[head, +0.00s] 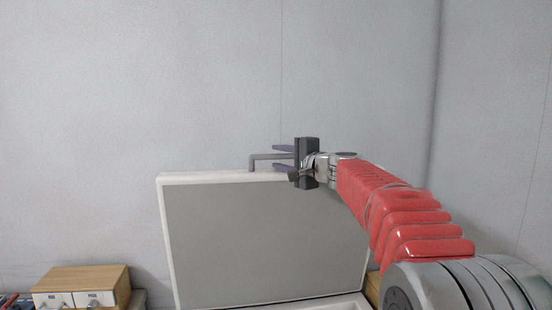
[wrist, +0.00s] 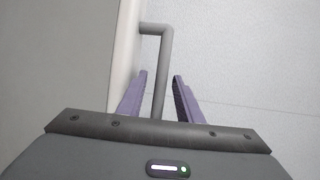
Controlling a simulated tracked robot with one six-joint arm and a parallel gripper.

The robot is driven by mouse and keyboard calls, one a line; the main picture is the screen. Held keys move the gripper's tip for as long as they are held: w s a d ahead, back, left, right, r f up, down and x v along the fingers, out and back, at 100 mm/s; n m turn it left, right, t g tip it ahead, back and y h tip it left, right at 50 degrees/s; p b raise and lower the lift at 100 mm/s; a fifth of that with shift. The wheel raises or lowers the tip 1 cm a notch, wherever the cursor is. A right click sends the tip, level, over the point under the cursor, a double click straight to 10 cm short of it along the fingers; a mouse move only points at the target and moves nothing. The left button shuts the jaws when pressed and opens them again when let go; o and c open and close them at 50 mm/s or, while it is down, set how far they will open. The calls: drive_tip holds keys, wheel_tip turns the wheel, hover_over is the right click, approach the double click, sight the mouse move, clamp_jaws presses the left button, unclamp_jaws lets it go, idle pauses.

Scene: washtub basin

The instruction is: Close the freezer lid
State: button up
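The freezer lid (head: 265,245) stands raised in the head view, with a grey inner panel and a white rim. A grey bar handle (head: 252,163) rises from its top edge and bends to the right. My gripper (head: 276,158) is at the lid's top edge, with its two purple fingers above and below the handle's bar. In the wrist view the handle (wrist: 154,29) runs between the fingers, with a gap visible on each side. My gripper (wrist: 161,76) is open around the bar. The lid's edge (wrist: 126,50) shows left of the fingers.
A white rim of the freezer body (head: 330,304) shows at the bottom of the head view. A wooden box with labelled drawers (head: 85,284) stands at the lower left. A plain grey wall (head: 140,90) is behind. The space above the lid is clear.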

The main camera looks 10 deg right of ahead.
drive_tip(key=shift+w+a, duration=0.25)
drive_tip(key=shift+w, duration=0.2)
drive_tip(key=shift+c, duration=0.5)
clamp_jaws()
